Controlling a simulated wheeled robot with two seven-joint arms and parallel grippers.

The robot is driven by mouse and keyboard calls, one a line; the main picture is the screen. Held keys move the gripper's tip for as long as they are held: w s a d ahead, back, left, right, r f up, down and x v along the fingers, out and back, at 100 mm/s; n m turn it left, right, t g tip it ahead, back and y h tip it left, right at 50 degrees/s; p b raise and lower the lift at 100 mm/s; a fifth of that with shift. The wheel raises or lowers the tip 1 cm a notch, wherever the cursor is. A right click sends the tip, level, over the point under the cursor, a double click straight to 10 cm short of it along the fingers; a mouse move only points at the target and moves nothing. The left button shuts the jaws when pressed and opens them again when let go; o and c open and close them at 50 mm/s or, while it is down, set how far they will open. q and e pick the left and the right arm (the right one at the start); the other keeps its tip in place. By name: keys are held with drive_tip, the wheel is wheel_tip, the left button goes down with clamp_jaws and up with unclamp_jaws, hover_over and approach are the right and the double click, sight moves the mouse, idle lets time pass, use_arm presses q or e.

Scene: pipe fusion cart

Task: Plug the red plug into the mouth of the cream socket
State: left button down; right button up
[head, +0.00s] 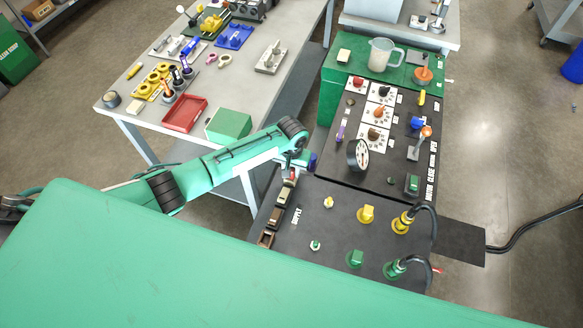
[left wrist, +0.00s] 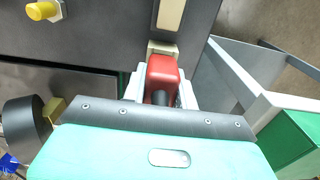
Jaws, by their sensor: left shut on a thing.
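The red plug (left wrist: 163,75) is held between the two pale fingers of my left gripper (left wrist: 162,92) in the left wrist view. The cream socket (left wrist: 163,48) is directly ahead of the plug, in line with it. The plug's front hides part of the socket, so I cannot tell whether the plug is inside its mouth or just against it. In the head view my left gripper (head: 290,177) is over the left edge of the dark panel, and the plug and socket are small and mostly hidden there. My right gripper is out of view.
The dark panel (head: 330,228) carries yellow knobs (head: 367,213), green knobs and cabled connectors (head: 402,222). The grey table (head: 220,100) at left holds a red tray (head: 183,114) and a green box (head: 229,123).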

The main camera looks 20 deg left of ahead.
use_arm(q)
drive_tip(key=shift+f, duration=0.25)
drive_tip(key=c, duration=1)
unclamp_jaws()
drive_tip(key=shift+r, duration=0.1)
wheel_tip(320, 180, up, 13)
drive_tip(key=b, duration=0.3)
drive_tip(key=shift+f, duration=0.2)
drive_tip(key=shift+r+b, duration=0.3)
drive_tip(key=shift+r, duration=0.25)
